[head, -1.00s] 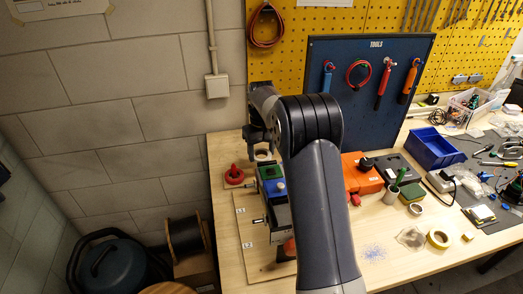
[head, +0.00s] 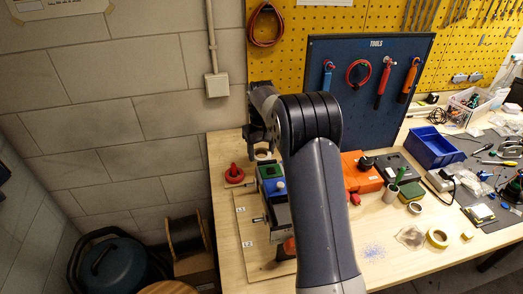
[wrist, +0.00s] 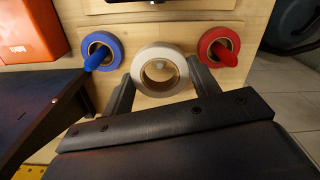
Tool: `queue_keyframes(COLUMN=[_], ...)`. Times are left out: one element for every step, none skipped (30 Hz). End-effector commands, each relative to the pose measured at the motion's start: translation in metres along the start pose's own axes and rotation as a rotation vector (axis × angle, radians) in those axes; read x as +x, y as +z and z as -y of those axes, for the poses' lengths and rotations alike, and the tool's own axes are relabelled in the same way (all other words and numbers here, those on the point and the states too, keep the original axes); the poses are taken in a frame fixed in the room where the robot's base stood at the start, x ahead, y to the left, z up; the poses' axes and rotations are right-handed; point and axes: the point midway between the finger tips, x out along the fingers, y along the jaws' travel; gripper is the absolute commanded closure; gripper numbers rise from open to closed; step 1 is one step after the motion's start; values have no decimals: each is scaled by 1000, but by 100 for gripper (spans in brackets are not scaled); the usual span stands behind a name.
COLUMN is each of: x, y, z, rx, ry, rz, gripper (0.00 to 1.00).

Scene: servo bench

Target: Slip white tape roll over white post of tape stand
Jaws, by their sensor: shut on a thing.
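The white tape roll (wrist: 160,52) sits between the fingers of my gripper (wrist: 159,84), which is shut on it; it also shows in the head view (head: 263,154). Through the roll's hole a small pale round end shows, likely the white post (wrist: 160,66), a little off centre. I cannot tell whether the roll is around the post or still above it. The wooden tape stand (wrist: 215,85) bears a blue roll (wrist: 101,49) on a blue post and a red roll (wrist: 219,47) on a red post. In the head view, the red roll (head: 235,175) is left of my gripper (head: 262,143).
A dark slanted box (wrist: 40,105) and an orange box (wrist: 30,30) lie left of the stand in the wrist view. In the head view, a blue bin (head: 432,148) and a loose tape roll (head: 438,237) are far to the right. My arm hides the middle of the bench.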

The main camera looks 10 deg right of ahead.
Motion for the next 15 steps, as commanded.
queue_keyframes(x=[2, 3, 5, 6, 7, 8, 10, 11, 12, 13, 14, 16, 16, 18, 19], y=[0, 0, 0, 0, 0, 0, 0, 0, 0, 0, 0, 0, 0, 0, 0], z=[0, 0, 0, 0, 0, 0, 0, 0, 0, 0, 0, 0, 0, 0, 0], rx=[0, 0, 0, 0, 0, 0, 0, 0, 0, 0, 0, 0, 0, 0, 0], ry=[0, 0, 0, 0, 0, 0, 0, 0, 0, 0, 0, 0, 0, 0, 0], rz=[1, 1, 1, 1, 1, 1, 1, 1, 1, 1, 1, 1, 1, 1, 0], gripper=[65, 65, 65, 65, 65, 65, 65, 65, 65, 65, 65, 65, 65, 65, 65])
